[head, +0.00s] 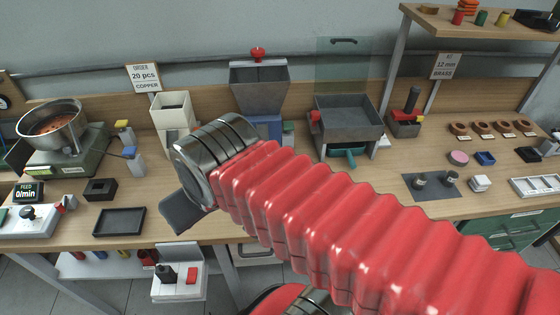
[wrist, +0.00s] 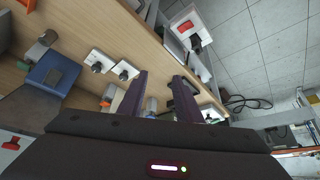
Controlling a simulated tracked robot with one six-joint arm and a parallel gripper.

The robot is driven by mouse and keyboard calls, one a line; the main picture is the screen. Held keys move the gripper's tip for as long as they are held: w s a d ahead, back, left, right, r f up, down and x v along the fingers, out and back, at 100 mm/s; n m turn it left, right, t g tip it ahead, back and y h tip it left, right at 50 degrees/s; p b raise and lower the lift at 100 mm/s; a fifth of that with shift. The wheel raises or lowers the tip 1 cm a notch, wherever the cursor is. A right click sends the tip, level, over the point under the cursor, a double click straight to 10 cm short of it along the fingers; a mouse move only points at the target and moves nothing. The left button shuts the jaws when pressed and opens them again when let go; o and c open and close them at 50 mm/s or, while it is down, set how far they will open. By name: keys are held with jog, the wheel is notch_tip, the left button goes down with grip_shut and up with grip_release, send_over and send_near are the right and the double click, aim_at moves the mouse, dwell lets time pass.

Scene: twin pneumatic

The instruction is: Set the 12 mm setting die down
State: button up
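My gripper (wrist: 160,74) shows in the wrist view as two dark fingers standing apart, with a clear gap and nothing seen held between them. In the head view only a dark part of it shows, beyond my red-sleeved arm, above the bench's front edge. Two small metal cylinders, which look like dies, stand on a dark grey mat (head: 432,192) at the right of the bench: a left one (head: 420,180) and a right one (head: 450,178). I cannot tell which, if either, is the 12 mm setting die. My gripper is far left of them.
A black tray (head: 119,222) and a small black block (head: 100,189) lie on the left bench. A white hopper (head: 172,110), a grey hopper (head: 259,88) and a grey bin (head: 347,119) stand behind my arm. A white pedal unit (head: 179,281) sits below the bench edge.

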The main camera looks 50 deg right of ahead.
jog(key=o, duration=0.3)
jog(key=shift+w+d+m, duration=0.1)
jog(key=shift+d+m, duration=0.1)
jog(key=shift+m, duration=0.1)
jog(key=shift+o, duration=0.6)
jog(key=shift+w+d+r+m, duration=0.1)
jog(key=shift+w+d+m, duration=0.1)
jog(key=shift+d+m, duration=0.2)
jog(key=w+d+m+g, duration=0.1)
jog(key=w+d+m, duration=0.2)
jog(key=d+m, duration=0.45)
jog(key=w+d+m+g, duration=0.1)
jog(key=w+d+m, duration=0.2)
jog(key=d+m, duration=0.45)
jog(key=s+d+f+m, duration=0.1)
jog(key=d+f+m, duration=0.1)
jog(key=d+m, duration=0.6)
jog(key=s+d+f+m+t, duration=0.1)
jog(key=s+d+f+m, duration=0.1)
jog(key=d+m, duration=0.7)
jog(key=shift+d+y, duration=0.4)
jog(key=shift+d, duration=0.8)
jog(key=shift+w+f, duration=0.1)
jog(key=shift+f, duration=0.05)
